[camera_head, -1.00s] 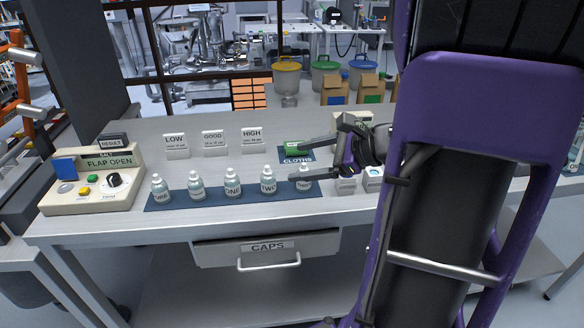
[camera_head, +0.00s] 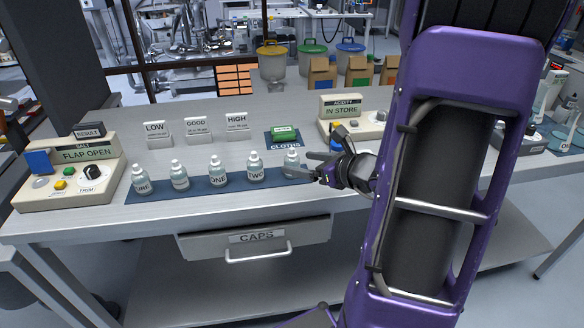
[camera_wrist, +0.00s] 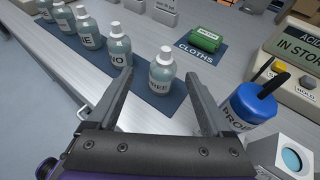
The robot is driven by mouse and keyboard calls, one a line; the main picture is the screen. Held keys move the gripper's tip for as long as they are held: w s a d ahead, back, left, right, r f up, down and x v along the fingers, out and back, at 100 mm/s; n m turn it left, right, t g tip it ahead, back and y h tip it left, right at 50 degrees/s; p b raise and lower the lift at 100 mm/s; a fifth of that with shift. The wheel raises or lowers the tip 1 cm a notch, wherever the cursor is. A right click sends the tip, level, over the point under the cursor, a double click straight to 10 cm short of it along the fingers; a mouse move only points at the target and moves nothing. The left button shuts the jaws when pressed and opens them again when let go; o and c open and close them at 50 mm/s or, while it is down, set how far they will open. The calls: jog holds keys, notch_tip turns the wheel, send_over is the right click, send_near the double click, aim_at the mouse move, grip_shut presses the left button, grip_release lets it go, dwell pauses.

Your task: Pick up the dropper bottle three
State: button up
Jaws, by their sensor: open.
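Dropper bottle three (camera_head: 292,163) stands upright at the right end of a row of bottles on the blue mat (camera_head: 200,184). In the wrist view the bottle (camera_wrist: 161,75) shows part of its label, ending in "REE", just beyond and between my fingertips. My gripper (camera_head: 308,165) is open, with its fingers pointing left at the bottle. In the wrist view my gripper (camera_wrist: 160,88) has one finger on each side of the bottle's line, and nothing is held. Bottle two (camera_head: 255,169) stands just left of bottle three, near my left finger in the wrist view.
A blue probe pot (camera_wrist: 250,103) and a white box with a round window (camera_wrist: 288,157) stand close to my right finger. A green cloth pack (camera_head: 285,132) lies behind bottle three. The caps drawer (camera_head: 255,240) is below the bench top.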

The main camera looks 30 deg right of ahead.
jog(key=x, duration=0.4)
jog(key=b+x, duration=0.1)
jog(key=x, duration=0.3)
jog(key=shift+w+d+f, duration=0.15)
jog(key=shift+d+f, duration=0.05)
grip_shut()
